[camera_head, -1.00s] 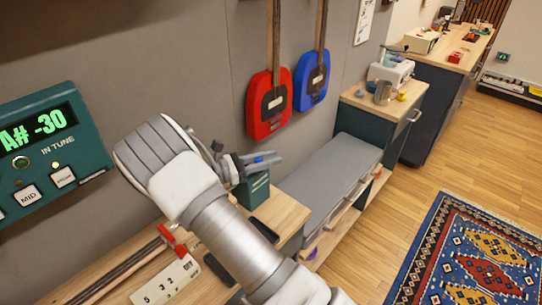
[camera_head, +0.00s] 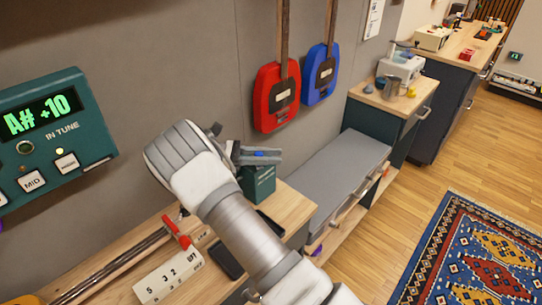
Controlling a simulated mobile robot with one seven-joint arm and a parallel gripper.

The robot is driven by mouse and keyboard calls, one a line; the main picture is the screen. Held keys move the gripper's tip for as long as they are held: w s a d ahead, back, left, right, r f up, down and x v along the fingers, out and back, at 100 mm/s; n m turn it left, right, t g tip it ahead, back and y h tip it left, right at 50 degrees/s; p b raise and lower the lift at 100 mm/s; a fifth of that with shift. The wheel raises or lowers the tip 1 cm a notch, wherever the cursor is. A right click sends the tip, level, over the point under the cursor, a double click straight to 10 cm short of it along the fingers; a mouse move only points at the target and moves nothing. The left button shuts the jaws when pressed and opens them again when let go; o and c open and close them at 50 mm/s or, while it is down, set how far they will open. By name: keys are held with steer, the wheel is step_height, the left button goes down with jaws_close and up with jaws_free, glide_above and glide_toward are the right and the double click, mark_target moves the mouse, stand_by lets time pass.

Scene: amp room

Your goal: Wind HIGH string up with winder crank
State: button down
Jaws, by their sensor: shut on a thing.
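My gripper (camera_head: 257,156) extends right from behind my wrist, over a dark green box (camera_head: 258,184) on the bench. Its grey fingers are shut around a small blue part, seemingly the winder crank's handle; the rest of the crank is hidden. A green tuner (camera_head: 60,142) at the left reads A# +10. A yellow light glows above its rightmost button, whose label I cannot read. The middle button reads MID. A string instrument's neck (camera_head: 115,266) lies on the bench with a red-handled piece (camera_head: 176,232) at its end. The strings are too fine to tell.
A white numbered block (camera_head: 167,277) and a dark flat object (camera_head: 226,260) lie on the bench (camera_head: 292,207). Red (camera_head: 277,97) and blue (camera_head: 319,75) instruments hang on the wall. A grey padded seat (camera_head: 335,175) stands right of the bench. The wooden floor beyond is clear around a patterned rug (camera_head: 470,255).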

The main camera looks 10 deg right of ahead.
steer(key=c, duration=0.6)
jaws_free()
steer(key=shift+c, duration=0.2)
steer(key=shift+r, duration=0.1)
steer(key=s+d+r, duration=0.6)
steer(key=d+r, duration=0.4)
steer(key=r, duration=0.1)
steer(key=shift+p, duration=0.4)
steer(key=shift+d, duration=0.1)
